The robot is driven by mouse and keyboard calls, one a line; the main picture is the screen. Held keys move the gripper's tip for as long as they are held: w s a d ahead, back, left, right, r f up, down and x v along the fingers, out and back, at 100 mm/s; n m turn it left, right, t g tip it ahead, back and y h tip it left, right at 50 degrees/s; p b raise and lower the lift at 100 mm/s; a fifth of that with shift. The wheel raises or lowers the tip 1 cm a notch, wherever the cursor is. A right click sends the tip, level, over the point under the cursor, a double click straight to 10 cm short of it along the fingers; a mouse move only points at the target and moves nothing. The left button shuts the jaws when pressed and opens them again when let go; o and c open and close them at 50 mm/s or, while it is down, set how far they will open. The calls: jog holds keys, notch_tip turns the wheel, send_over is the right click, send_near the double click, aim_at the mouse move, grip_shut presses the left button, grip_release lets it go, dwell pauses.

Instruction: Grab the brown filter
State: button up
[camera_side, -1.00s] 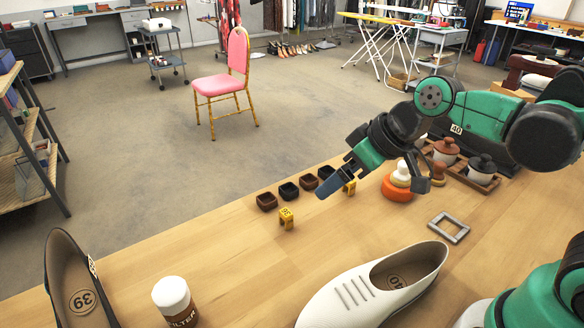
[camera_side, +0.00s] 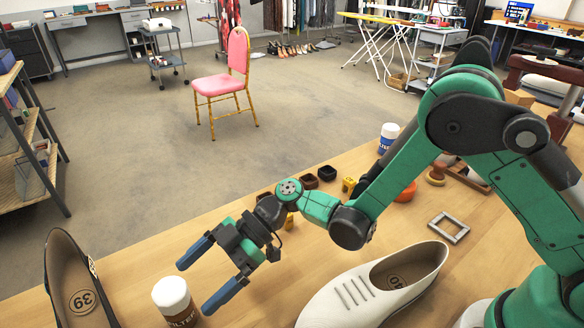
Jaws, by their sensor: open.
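The brown filter (camera_side: 175,303) is a brown jar with a white lid and "FILTER" lettering, standing upright at the bottom left of the table. My gripper (camera_side: 203,284) is open, with its two blue fingers spread wide. In the picture one finger is above the jar's lid and the other is to its right. The jar shows between the fingertips or just beyond them; I cannot tell whether it touches either. A second filter jar (camera_side: 388,138), blue with a white lid, stands at the far edge of the table behind my arm.
A dark shoe marked 39 (camera_side: 75,285) lies left of the brown filter, and a white shoe (camera_side: 375,290) to the right. Small dark cups (camera_side: 326,173), yellow blocks (camera_side: 349,184) and a grey square frame (camera_side: 449,227) lie farther back.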

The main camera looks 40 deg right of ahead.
aim_at(177, 301)
jog(key=shift+x, duration=2.4)
jog(key=c, duration=1.4)
jog(key=shift+r, duration=0.1)
